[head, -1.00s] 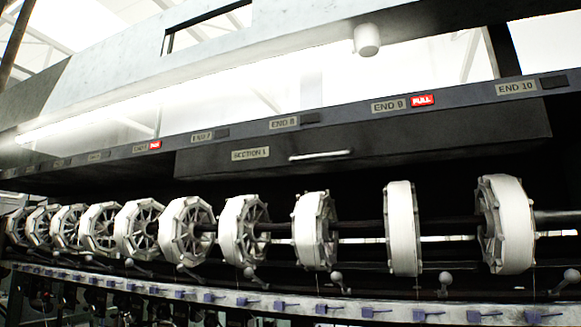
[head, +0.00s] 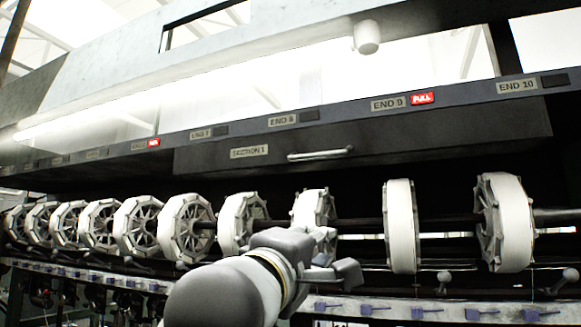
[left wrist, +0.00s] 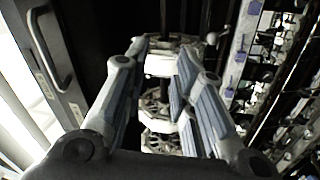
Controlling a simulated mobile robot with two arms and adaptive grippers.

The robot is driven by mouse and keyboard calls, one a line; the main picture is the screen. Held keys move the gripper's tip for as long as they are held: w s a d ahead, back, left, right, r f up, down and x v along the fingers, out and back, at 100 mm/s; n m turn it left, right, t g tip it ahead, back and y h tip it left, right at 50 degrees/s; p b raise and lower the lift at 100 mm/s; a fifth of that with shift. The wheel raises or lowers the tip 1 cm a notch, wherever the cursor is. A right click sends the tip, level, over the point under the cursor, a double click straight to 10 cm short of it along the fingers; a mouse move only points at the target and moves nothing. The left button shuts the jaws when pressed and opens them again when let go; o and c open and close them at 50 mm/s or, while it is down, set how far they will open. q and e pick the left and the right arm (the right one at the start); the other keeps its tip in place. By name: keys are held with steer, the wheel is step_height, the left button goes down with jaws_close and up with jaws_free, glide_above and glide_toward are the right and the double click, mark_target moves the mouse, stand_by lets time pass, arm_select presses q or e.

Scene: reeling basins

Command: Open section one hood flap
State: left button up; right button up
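The section one hood flap (head: 400,142) is a long dark panel under the grey label rail, with a "SECTION 1" plate and a pale bar handle (head: 320,154). It hangs down in front of the dark hood. My left gripper (head: 336,257) is in front of the reels, below the handle and apart from it. In the left wrist view my left gripper (left wrist: 162,58) has its fingers spread, with reels seen beyond the gap. The handle (left wrist: 58,52) shows there at upper left, outside the fingers. My right gripper is not in view.
A row of white reels (head: 401,225) on a dark shaft runs below the flap, close behind my left gripper. A pale rail (head: 400,308) with blue clips runs below them. Red "FULL" lamps show at END 9 (head: 422,98) and further left.

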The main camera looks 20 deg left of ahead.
mark_target(316, 155)
arm_select(q)
steer(key=s+r+n+t, duration=0.2)
steer(key=s+r+n, duration=0.1)
steer(key=s+r, duration=0.6)
steer(key=shift+y, duration=0.3)
steer(key=p+x, duration=0.4)
steer(key=x, duration=0.1)
steer(key=r+p+x, duration=0.1)
steer(key=p+x, duration=0.2)
steer(key=shift+s+a, duration=0.1)
steer(key=shift+a, duration=0.2)
steer(key=x, duration=0.3)
steer(key=shift+w+d, duration=0.1)
steer(key=shift+w, duration=0.2)
steer(key=shift+w+r, duration=0.2)
steer(key=shift+w, duration=0.4)
steer(key=shift+c, duration=0.4)
jaws_close()
steer(key=shift+s, duration=0.1)
